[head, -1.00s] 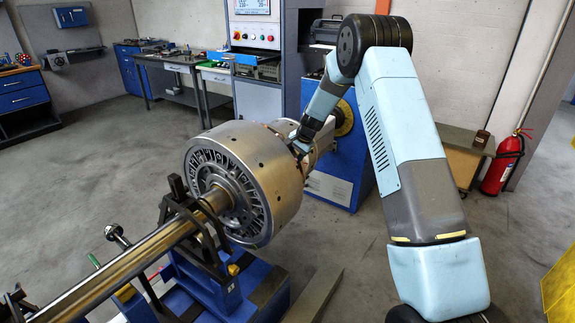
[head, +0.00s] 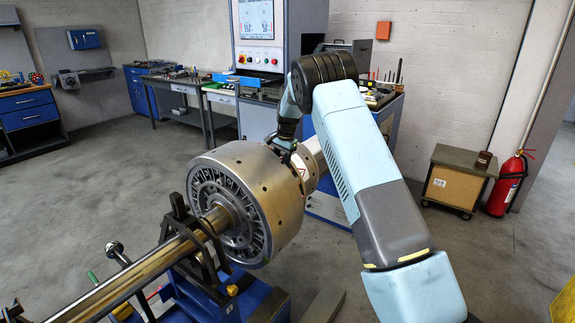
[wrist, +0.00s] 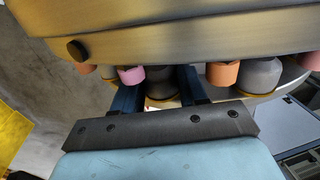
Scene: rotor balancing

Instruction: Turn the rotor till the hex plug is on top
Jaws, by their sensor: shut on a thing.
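The rotor (head: 272,205) is a wide steel drum on a long shaft (head: 135,275), with a slotted front face and several small dark holes in its rim. My gripper (head: 285,145) is at the upper back edge of the drum, behind the rim. In the wrist view the two fingers of my gripper (wrist: 160,92) are shut on a dark grey post (wrist: 165,84) under the drum's edge, among pink, orange and grey caps. A dark plug (wrist: 77,50) sits in the rim to the left. I cannot tell whether it is the hex plug. The fingertips are partly hidden.
The shaft rests in a black-framed support on a blue stand (head: 225,295). A control cabinet (head: 258,60) and work benches stand behind. A small cart (head: 458,182) and a red fire extinguisher (head: 507,185) stand at the right. The floor on both sides is open.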

